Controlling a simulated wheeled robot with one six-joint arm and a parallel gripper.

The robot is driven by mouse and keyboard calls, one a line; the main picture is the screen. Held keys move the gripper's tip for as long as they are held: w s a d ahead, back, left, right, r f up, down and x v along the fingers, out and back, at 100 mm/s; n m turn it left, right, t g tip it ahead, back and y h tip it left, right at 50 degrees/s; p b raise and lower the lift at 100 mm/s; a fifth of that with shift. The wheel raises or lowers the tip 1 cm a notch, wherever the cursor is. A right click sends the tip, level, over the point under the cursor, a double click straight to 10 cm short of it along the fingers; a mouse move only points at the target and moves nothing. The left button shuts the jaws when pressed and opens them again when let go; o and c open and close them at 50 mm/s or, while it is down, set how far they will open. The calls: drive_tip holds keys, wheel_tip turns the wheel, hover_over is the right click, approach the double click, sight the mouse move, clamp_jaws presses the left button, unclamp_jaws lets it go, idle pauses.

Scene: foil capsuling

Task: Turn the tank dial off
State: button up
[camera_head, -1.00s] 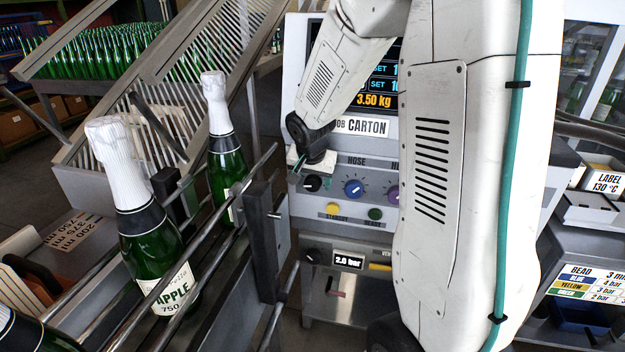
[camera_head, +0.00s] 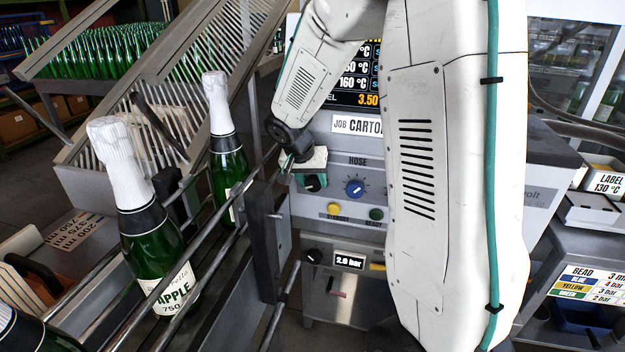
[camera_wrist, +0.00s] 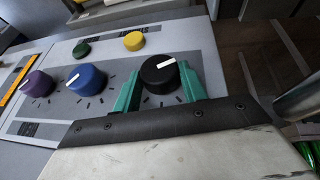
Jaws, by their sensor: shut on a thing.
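In the head view my gripper (camera_head: 312,178) is at the left end of the dial row. A blue dial (camera_wrist: 86,79) and a purple dial (camera_wrist: 37,84) stand beside it in the wrist view.
A yellow button (camera_wrist: 134,41) and a green button (camera_wrist: 81,48) are close to the dials. A screen (camera_head: 357,95) and a JOB CARTON label (camera_head: 357,126) are above. Metal rails and green bottles (camera_head: 228,165) stand just left of the panel.

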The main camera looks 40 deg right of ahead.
drive_tip(key=o, duration=1)
drive_tip(key=shift+s+d+m+t+y, duration=0.15)
drive_tip(key=shift+s+m+t+y, duration=0.15)
drive_tip(key=shift+t+y, duration=0.45)
drive_tip(key=shift+r+t, duration=0.3)
drive_tip(key=shift+t, duration=0.05)
drive_tip(key=v, duration=0.8)
drive_tip(key=s+a+r+n, duration=0.2)
drive_tip(key=s+a+n, duration=0.1)
drive_tip(key=s, duration=0.4)
drive_tip(key=s+a+r+n+g+y, duration=0.1)
drive_tip(key=s+a+r+n, duration=0.1)
drive_tip(key=s+a, duration=0.4)
drive_tip(key=s+a+r+n+y, duration=0.1)
drive_tip(key=s+a+n, duration=0.3)
drive_tip(key=s, duration=0.4)
drive_tip(key=shift+s+a+r+g+y, duration=0.25)
drive_tip(key=shift+s+a+r+g, duration=0.1)
drive_tip(key=shift+s+r+g, duration=0.05)
